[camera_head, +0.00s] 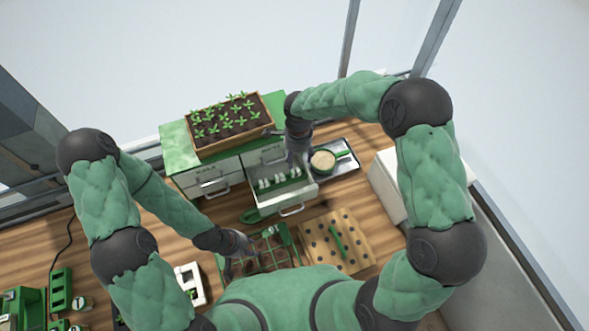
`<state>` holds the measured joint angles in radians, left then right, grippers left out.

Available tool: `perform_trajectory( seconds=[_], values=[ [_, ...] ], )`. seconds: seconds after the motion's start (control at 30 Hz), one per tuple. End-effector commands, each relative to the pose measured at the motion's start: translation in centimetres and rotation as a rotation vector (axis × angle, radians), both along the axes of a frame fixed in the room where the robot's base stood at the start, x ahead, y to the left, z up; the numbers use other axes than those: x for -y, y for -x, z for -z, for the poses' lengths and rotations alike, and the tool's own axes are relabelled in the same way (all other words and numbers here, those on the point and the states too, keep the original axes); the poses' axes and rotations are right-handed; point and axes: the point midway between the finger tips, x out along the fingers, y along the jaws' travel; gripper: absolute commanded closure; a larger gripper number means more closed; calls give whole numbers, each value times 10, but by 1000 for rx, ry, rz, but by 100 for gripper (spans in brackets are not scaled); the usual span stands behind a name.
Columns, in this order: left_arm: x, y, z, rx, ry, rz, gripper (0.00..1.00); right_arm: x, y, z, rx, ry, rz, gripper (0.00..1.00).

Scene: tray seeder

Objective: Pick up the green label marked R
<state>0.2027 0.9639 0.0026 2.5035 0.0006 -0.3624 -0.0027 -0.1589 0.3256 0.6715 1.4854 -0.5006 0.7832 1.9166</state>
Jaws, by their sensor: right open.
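An open drawer (300,197) in the green-topped cabinet (181,150) holds several small pale items (279,179) on a green bottom. They are too small for me to read any mark, so I cannot tell which is the green label marked R. My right gripper (297,160) points down over the back right part of the drawer and is open; its fingers partly hide the drawer's inside. My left gripper (236,246) is low beside the green-framed seed tray (291,240); its fingers are too small to read.
A wooden planter of seedlings (232,143) stands on the cabinet. A metal tray (345,164) with a round green-rimmed bowl (323,160) lies right of the drawer. A wooden board with dark holes (316,254) lies in front. Green equipment (61,289) stands at the lower left.

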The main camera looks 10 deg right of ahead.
Motion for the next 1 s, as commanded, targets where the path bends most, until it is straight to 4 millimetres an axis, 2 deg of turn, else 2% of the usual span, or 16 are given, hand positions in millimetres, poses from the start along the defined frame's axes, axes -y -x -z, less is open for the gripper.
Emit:
perform_trajectory(
  seconds=[0.1,0.37,0.67,0.97,1.0],
  values=[
    [0,0,-3,0,0,0,60,0,0,15,-2,0,1,42],
    [0,0,-8,0,0,0,60,-2,2,32,-2,0,0,42],
    [0,0,-20,1,0,0,60,-7,4,70,-1,-1,1,42],
    [0,0,-20,1,0,0,60,-7,3,77,1,-1,0,42],
    [0,0,-20,1,0,0,60,-7,3,76,1,-1,0,45]
  ],
)
